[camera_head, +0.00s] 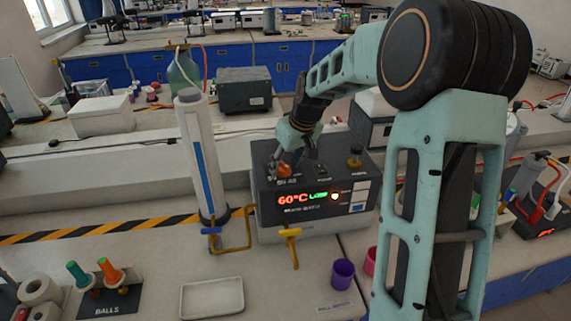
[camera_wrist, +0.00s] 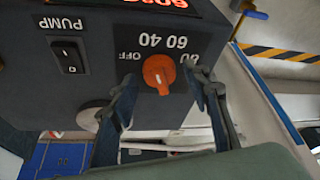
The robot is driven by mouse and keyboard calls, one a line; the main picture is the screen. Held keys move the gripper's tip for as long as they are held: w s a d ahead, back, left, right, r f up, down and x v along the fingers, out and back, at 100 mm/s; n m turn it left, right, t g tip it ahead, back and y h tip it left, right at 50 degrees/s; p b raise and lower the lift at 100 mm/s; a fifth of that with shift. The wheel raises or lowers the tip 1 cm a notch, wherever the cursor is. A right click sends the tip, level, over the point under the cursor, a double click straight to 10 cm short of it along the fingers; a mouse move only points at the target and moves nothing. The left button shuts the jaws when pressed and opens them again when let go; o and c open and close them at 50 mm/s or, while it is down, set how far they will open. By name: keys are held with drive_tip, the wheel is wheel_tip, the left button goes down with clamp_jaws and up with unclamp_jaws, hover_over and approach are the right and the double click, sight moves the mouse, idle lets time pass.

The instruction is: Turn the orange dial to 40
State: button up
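The orange dial (camera_wrist: 158,72) sits on the top face of a dark bath unit (camera_head: 265,195). In the wrist view, which shows the panel upside down, the labels OFF, 40, 60 and 80 stand around it. In the head view the dial (camera_head: 285,170) is partly covered by my gripper (camera_head: 288,150). The red display reads 60°C. My gripper is open, its fingers (camera_wrist: 161,78) on either side of the dial with gaps visible; I cannot tell whether either finger touches it.
A PUMP switch (camera_wrist: 68,56) is beside the dial. A tall white cylinder (camera_head: 200,150) stands left of the unit. A purple cup (camera_head: 342,272) and a white tray (camera_head: 212,297) stand on the bench nearer.

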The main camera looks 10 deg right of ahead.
drive_tip(key=v, duration=1.2)
